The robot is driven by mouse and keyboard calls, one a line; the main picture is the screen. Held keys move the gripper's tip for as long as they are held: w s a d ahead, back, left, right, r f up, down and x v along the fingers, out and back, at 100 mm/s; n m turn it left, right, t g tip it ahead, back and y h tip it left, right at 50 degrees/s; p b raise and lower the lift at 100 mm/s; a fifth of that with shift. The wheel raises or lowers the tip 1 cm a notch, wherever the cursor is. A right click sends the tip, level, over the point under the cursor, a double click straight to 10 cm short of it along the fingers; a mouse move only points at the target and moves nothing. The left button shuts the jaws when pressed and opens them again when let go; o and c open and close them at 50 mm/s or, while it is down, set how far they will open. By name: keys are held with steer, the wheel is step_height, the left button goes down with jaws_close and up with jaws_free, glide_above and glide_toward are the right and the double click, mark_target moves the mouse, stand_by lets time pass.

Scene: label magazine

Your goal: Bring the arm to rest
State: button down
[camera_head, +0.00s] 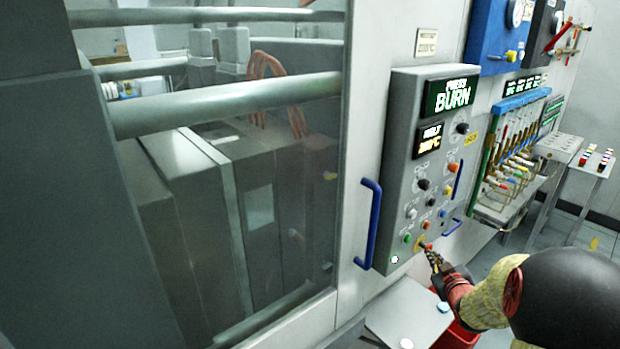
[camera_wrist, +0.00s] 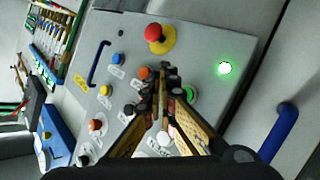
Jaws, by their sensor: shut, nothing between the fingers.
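My gripper (camera_head: 431,252) is at the end of my arm, close in front of the lower part of a grey control panel (camera_head: 398,150). In the wrist view my gripper (camera_wrist: 168,72) points at the panel face with its fingers together and nothing between them. I cannot tell whether the fingertips touch the panel. A red mushroom button on a yellow base (camera_wrist: 158,36) lies just beyond the fingertips. A lit green lamp (camera_wrist: 224,68) is to its right. An orange button (camera_wrist: 145,73) sits beside the fingertips, and a green button (camera_wrist: 190,94) is partly hidden by the fingers.
A blue handle (camera_head: 369,224) stands out left of the panel, beside a large glazed machine door. A small grey table (camera_head: 405,315) and a red bin (camera_head: 458,335) are below. A rack with coloured handles (camera_head: 515,150) is on the right. Floor is open at the lower right.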

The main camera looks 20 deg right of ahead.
steer(key=s+a+f+m+g, duration=0.2)
steer(key=s+f+m+g, duration=0.2)
steer(key=s+f+g, duration=0.7)
steer(key=s+a+r+n+t+y, duration=0.1)
steer(key=s+a+r, duration=0.4)
steer(key=a, duration=0.6)
steer(key=s+a+r+t+y, duration=0.1)
steer(key=s+a+r+y, duration=0.1)
steer(key=s+a+r, duration=0.4)
steer(key=s+a+r+n+t+y, duration=0.1)
steer(key=s+a+r, duration=0.5)
steer(key=a, duration=1.2)
step_height(320, 180, up, 4)
steer(key=shift+r+n+y, duration=0.25)
steer(key=shift+n+y, duration=0.05)
steer(key=shift+y, duration=0.3)
